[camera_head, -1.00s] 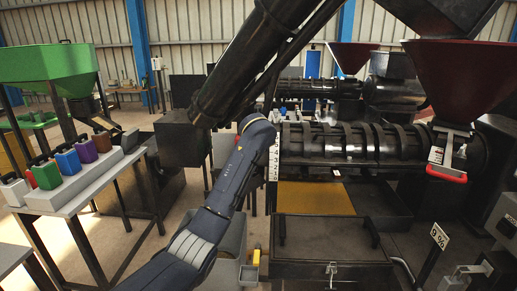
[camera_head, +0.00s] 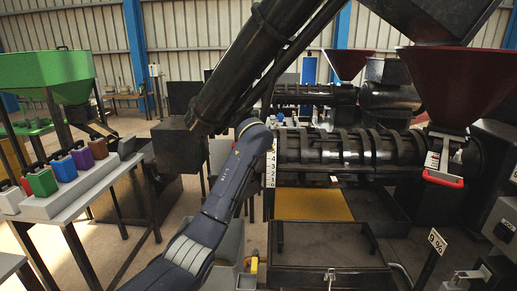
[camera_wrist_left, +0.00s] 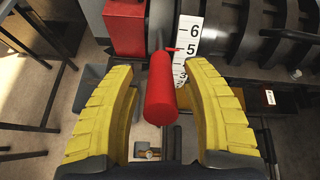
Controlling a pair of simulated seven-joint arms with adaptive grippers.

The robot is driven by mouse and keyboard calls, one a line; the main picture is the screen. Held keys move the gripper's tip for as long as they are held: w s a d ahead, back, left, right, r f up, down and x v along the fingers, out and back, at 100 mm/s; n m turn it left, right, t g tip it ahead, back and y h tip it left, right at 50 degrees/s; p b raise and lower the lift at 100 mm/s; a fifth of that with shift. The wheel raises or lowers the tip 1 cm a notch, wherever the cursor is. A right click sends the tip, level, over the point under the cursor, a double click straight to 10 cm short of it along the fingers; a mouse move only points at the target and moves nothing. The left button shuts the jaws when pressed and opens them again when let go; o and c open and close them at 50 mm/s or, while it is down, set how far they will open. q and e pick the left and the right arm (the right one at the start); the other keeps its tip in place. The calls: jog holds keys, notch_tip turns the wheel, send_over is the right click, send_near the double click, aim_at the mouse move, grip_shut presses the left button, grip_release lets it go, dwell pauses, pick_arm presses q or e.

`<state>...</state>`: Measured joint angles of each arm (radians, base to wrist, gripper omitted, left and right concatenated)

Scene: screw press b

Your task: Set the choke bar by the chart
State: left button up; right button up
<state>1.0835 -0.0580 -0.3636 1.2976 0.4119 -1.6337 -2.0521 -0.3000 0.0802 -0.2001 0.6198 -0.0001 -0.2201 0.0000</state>
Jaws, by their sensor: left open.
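In the left wrist view a red cylindrical handle (camera_wrist_left: 160,92), apparently the choke bar's grip, stands between my left gripper's (camera_wrist_left: 160,66) yellow fingers. The fingers are open, with a gap on each side of the handle. A small red pointer behind it sits close to the 5 on a white number scale (camera_wrist_left: 189,32); the part around 4 is hidden. The scale also shows in the head view (camera_head: 271,168), beside the ribbed press barrel (camera_head: 345,147). My left arm hides the left gripper there. A white sign (camera_head: 437,241) reading "9 %" stands at lower right; I cannot tell whether it is the chart. My right gripper is not in view.
A red box (camera_wrist_left: 125,27) is close to the left fingertips. A maroon hopper (camera_head: 462,82) and a red-handled part (camera_head: 443,179) are at right. A dark tray (camera_head: 325,245) lies below the barrel.

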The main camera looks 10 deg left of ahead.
pick_arm(q)
jog(key=v, duration=1.2)
dwell(0.3)
